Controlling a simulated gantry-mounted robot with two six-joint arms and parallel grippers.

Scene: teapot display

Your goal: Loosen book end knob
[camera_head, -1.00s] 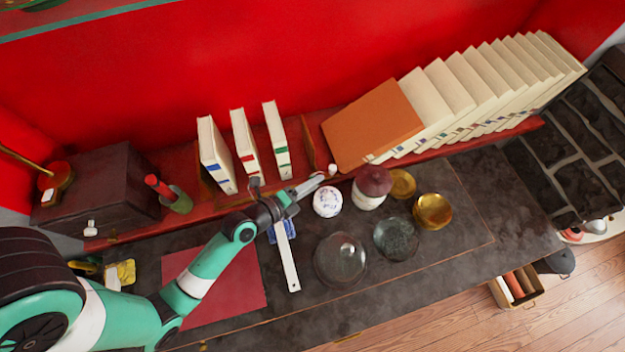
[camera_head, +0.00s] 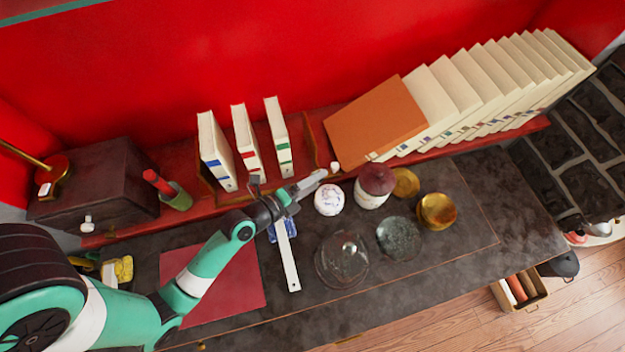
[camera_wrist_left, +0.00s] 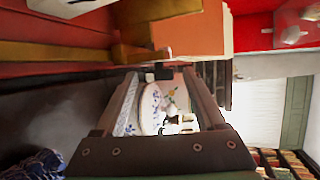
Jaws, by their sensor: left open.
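The book end knob (camera_head: 334,167) is a small white knob at the front of the red shelf, below the orange book. My left gripper (camera_head: 318,179) reaches in from the left with its tips just left of the knob, seemingly apart from it. In the left wrist view the gripper (camera_wrist_left: 160,74) is open, its two fingers spread. Beyond the tips is a small pale piece (camera_wrist_left: 167,52) against a brown-orange surface; I cannot tell for certain that it is the knob. My right gripper is not in view.
A white floral jar (camera_head: 328,199) and a dark-red lidded jar (camera_head: 374,186) stand close beside the gripper. Glass dishes (camera_head: 342,260) and a brass bowl (camera_head: 436,211) are nearby. Upright books (camera_head: 246,145) stand at the left; leaning books (camera_head: 490,85) fill the right of the shelf.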

